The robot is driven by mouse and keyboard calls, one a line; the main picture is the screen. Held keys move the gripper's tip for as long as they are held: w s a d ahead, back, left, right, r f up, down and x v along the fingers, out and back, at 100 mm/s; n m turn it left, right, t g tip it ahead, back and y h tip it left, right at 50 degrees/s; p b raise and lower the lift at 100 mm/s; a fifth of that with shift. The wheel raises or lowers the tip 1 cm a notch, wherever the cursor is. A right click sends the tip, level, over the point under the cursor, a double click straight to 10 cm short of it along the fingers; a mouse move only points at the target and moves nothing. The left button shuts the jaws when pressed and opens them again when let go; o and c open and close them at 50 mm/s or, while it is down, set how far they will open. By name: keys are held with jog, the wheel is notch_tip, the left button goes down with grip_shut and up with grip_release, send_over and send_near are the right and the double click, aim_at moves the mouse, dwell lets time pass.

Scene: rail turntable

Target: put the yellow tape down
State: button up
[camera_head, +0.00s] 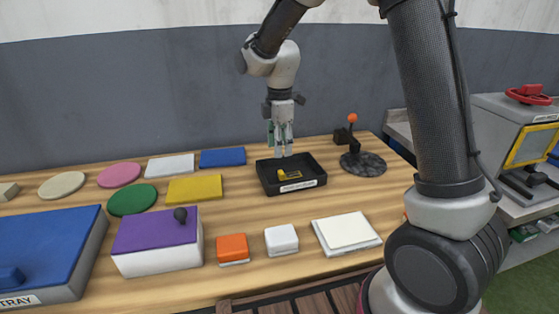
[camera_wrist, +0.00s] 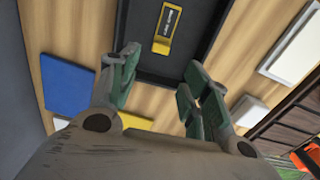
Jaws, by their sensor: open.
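The yellow tape (camera_head: 290,175) lies in a black tray (camera_head: 311,184) on the wooden table. It also shows in the wrist view (camera_wrist: 163,31) as a yellow piece with a dark labelled top, lying flat on the tray floor. My gripper (camera_head: 283,153) hangs pointing down above the back part of the tray. In the wrist view its green-padded fingers (camera_wrist: 155,80) are spread apart with nothing between them. The tape lies beyond the fingertips, apart from them.
A lever with an orange knob (camera_head: 352,118) on a round dark base stands right of the tray. Blue (camera_head: 222,157), yellow (camera_head: 195,188) and other flat pieces lie to the left. A purple-topped box (camera_head: 155,232), orange block (camera_head: 232,248) and white block (camera_head: 281,239) stand in front.

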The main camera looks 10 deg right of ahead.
jog(key=s+d+r+m+t, duration=0.2)
jog(key=s+d+r+m, duration=0.7)
jog(key=s+d+r, duration=0.4)
jog(key=s+d+m+t, duration=0.1)
jog(key=s+d+m, duration=0.1)
jog(key=s+m, duration=0.3)
jog(key=s+d+r+m+t, duration=0.1)
jog(key=s+d+m, duration=0.2)
jog(key=s, duration=0.6)
jog(key=shift+s+d+m, duration=0.2)
jog(key=shift+s+m, duration=0.2)
jog(key=shift+m, duration=0.5)
